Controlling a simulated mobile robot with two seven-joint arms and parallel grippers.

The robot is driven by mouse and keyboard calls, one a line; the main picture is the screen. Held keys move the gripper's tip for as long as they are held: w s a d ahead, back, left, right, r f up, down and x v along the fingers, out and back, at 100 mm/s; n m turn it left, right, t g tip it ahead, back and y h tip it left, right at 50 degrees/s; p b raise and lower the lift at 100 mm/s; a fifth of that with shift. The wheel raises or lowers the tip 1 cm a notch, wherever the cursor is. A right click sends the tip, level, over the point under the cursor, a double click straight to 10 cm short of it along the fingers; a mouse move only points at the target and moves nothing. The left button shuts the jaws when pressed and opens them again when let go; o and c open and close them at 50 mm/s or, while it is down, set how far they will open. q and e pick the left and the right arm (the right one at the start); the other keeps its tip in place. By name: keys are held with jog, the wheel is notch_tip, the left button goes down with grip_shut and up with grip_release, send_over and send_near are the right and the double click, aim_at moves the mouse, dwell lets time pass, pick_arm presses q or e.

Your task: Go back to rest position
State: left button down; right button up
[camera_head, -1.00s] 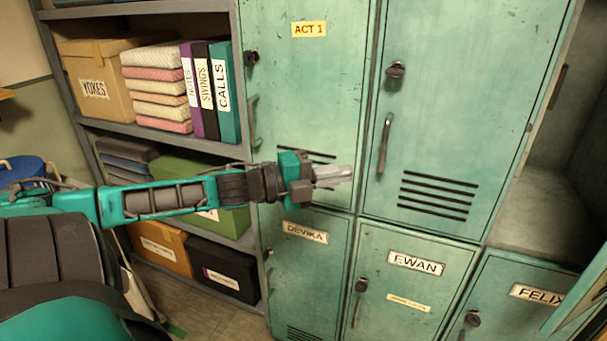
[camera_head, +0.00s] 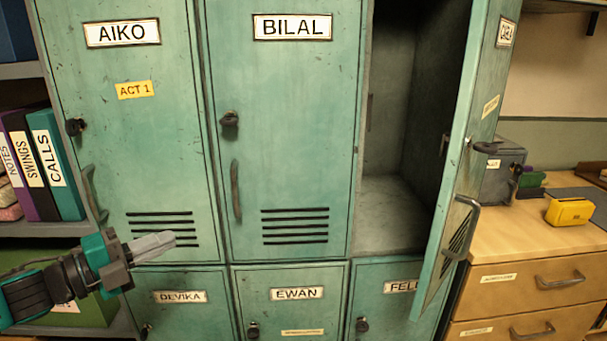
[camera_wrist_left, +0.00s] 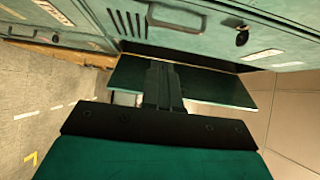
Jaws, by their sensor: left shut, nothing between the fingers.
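My left gripper (camera_head: 152,246) is at the lower left of the head view, in front of the lower part of the AIKO locker (camera_head: 125,190). Its fingers are together and hold nothing. In the left wrist view the shut fingers (camera_wrist_left: 163,85) point away with lockers beyond them. I cannot tell from these views whether the gripper touches the locker. My right gripper is not in view.
The BILAL locker (camera_head: 285,130) is shut. To its right a locker stands open and looks empty, its door (camera_head: 467,150) swung out toward me. A wooden drawer unit (camera_head: 540,280) with a yellow case (camera_head: 569,211) stands at the right. Shelves with binders (camera_head: 45,165) are at the left.

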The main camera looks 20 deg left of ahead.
pick_arm(q)
jog(key=s+d+f+n+g+y, duration=0.1)
jog(key=s+f+n+y, duration=0.25)
jog(key=f+n, duration=0.4)
jog(key=s+d+f+n+y, duration=0.1)
jog(key=s+f+n+y, duration=0.3)
jog(key=f, duration=0.7)
jog(key=s+d+f+n+g, duration=0.1)
jog(key=d+f+n, duration=0.3)
jog(key=d, duration=0.5)
jog(key=s+d+f+n+g, duration=0.2)
jog(key=d+f+n, duration=0.3)
jog(key=d, duration=0.5)
jog(key=shift+s+f+g+h, duration=0.15)
jog(key=shift+f+g+h, duration=0.35)
jog(key=shift+f, duration=0.25)
jog(key=shift+n, duration=0.25)
